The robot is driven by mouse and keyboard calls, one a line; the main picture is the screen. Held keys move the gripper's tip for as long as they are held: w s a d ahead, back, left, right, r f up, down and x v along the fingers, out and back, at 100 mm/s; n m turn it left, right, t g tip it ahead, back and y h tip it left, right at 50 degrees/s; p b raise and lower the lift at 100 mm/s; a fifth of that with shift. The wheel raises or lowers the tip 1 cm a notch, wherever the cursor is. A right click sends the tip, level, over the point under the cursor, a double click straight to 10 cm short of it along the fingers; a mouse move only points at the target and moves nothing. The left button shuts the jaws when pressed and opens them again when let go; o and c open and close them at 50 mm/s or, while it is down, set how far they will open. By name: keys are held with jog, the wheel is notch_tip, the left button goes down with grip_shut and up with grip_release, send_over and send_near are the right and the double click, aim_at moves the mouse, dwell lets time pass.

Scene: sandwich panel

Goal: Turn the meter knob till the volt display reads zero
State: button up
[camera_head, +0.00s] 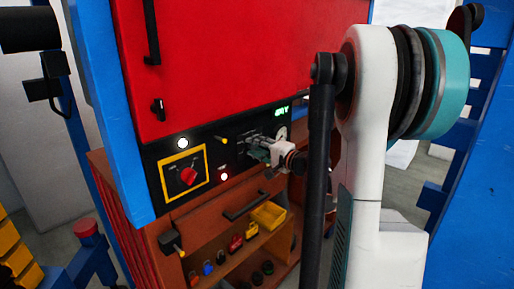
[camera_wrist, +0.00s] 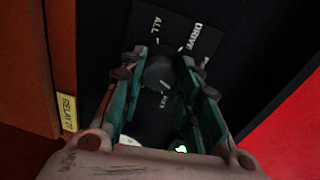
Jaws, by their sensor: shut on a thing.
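A round dark knob (camera_wrist: 160,72) sits on a black panel between my gripper's fingers in the wrist view, with white labels around it, including "ALL" and "DRIVE". My gripper (camera_wrist: 162,78) is shut on this knob, one finger on each side. In the head view my gripper (camera_head: 256,149) reaches the right part of the black control panel (camera_head: 216,141), and its fingers hide the knob there. A small green lit display (camera_head: 281,111) is above the gripper; its characters are too small to read surely. Part of a green glow (camera_wrist: 180,149) shows in the wrist view.
A red cabinet door (camera_head: 210,60) is above. A wooden shelf (camera_head: 240,262) with small coloured items is below.

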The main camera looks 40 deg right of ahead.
jog(key=o, duration=1.1)
jog(key=shift+c, duration=0.2)
jog(key=shift+s, duration=0.1)
jog(key=s, duration=1.1)
jog(key=shift+s+r, duration=0.4)
